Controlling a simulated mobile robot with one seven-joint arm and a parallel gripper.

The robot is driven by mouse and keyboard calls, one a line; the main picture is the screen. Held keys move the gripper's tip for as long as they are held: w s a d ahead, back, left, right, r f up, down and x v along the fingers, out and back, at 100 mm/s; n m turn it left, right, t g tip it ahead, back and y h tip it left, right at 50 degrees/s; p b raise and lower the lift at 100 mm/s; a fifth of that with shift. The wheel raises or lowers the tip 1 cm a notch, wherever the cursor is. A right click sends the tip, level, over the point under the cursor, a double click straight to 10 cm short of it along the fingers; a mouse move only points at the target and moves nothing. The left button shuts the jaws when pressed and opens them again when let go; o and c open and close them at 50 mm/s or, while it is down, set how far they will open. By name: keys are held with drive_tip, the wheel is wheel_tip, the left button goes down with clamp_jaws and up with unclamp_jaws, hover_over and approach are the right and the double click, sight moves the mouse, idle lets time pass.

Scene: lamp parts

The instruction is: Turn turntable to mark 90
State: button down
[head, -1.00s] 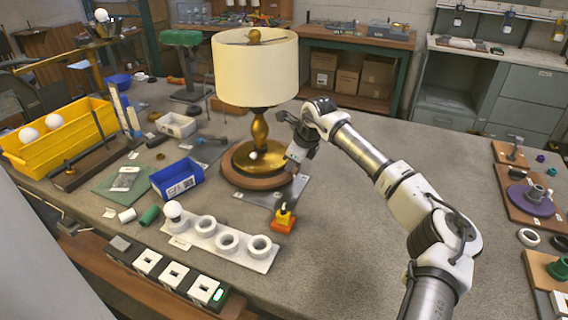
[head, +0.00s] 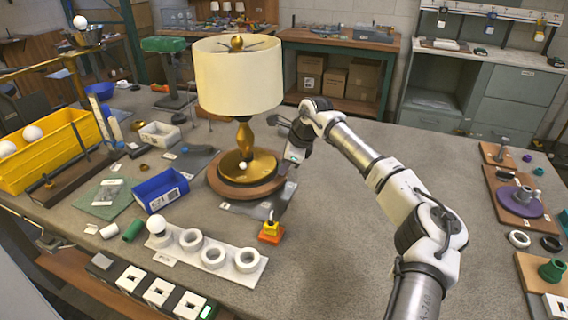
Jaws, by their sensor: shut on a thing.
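The turntable (head: 219,184) is a round brown wooden disc on a grey plate (head: 245,209) on the bench. A lamp with a cream shade (head: 240,78) and brass stem (head: 245,138) stands upright on it, with a small white spot low on its brass base. My gripper (head: 287,166) is at the turntable's right edge, low and tilted down. It is shut on the turntable's edge, as far as I can see; the fingertips are small and partly hidden. I cannot read any degree marks or a pointer.
An orange and yellow block (head: 270,232) stands just in front of the plate. A blue bin (head: 161,190) is at left. A white strip with rings and a bulb (head: 208,257) lies in front. The bench right of my arm is mostly clear up to the boards with parts (head: 518,196).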

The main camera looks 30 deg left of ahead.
drive_tip(key=c, duration=1.2)
unclamp_jaws()
drive_tip(key=shift+c, duration=0.2)
drive_tip(key=shift+r, duration=0.1)
drive_tip(key=shift+d+r+b, duration=0.2)
drive_tip(key=shift+r+b, duration=0.05)
drive_tip(key=shift+b, duration=0.05)
drive_tip(key=s+d+r+b, duration=0.1)
drive_tip(key=d+b, duration=0.3)
drive_tip(key=d, duration=0.9)
drive_tip(key=shift+r, duration=0.55)
drive_tip(key=shift+a+r, duration=0.1)
